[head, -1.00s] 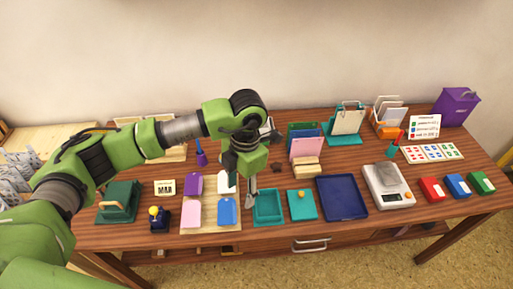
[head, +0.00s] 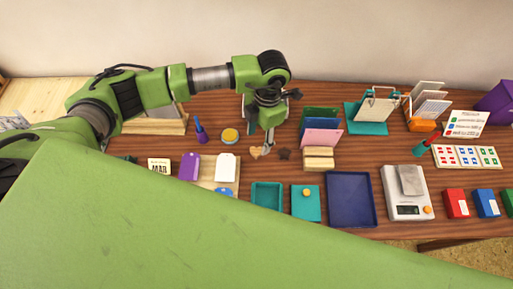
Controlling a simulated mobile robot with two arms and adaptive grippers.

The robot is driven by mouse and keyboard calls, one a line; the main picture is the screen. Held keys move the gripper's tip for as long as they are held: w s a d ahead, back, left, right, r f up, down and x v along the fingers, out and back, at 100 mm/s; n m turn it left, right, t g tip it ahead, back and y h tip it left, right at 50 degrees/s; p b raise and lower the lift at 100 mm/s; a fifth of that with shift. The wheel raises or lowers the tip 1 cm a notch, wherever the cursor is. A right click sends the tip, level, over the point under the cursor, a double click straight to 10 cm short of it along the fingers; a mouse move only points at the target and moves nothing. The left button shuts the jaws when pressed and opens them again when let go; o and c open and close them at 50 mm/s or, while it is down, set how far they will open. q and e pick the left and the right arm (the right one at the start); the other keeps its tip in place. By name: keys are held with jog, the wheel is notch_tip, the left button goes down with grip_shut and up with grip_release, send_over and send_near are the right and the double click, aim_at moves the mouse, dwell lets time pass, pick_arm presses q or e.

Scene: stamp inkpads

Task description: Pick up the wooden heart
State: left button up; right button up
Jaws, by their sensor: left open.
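The wooden heart (head: 255,153) is a small light-brown piece lying on the brown table, partly hidden by my left gripper. My left gripper (head: 262,144) is open and points down just above and beside the heart, with a fingertip at its right side. I cannot tell whether it touches the heart. Nothing shows held between its fingers.
A dark brown star-shaped piece (head: 284,154) lies just right of the heart. A wooden block (head: 319,159) and upright colored folders (head: 322,137) stand further right. A round yellow-topped tin (head: 230,136) is to the left. Teal trays (head: 267,196) lie in front.

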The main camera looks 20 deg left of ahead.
aim_at(256, 151)
pick_arm(q)
jog(key=shift+f, duration=0.8)
jog(key=f, duration=0.1)
jog(key=f+p, duration=0.1)
jog(key=f, duration=0.1)
jog(key=f+p, duration=0.1)
jog(key=shift+s+a+f, duration=0.1)
jog(key=shift+a+f, duration=0.25)
jog(key=shift+f, duration=0.3)
pick_arm(e)
jog(key=shift+w+a+r, duration=0.15)
jog(key=shift+w+r, duration=0.25)
jog(key=shift+r, duration=0.25)
jog(key=shift+w+a+r, duration=0.1)
jog(key=shift+w+r, duration=0.25)
jog(key=shift+r, duration=0.25)
pick_arm(q)
jog(key=c, duration=0.9)
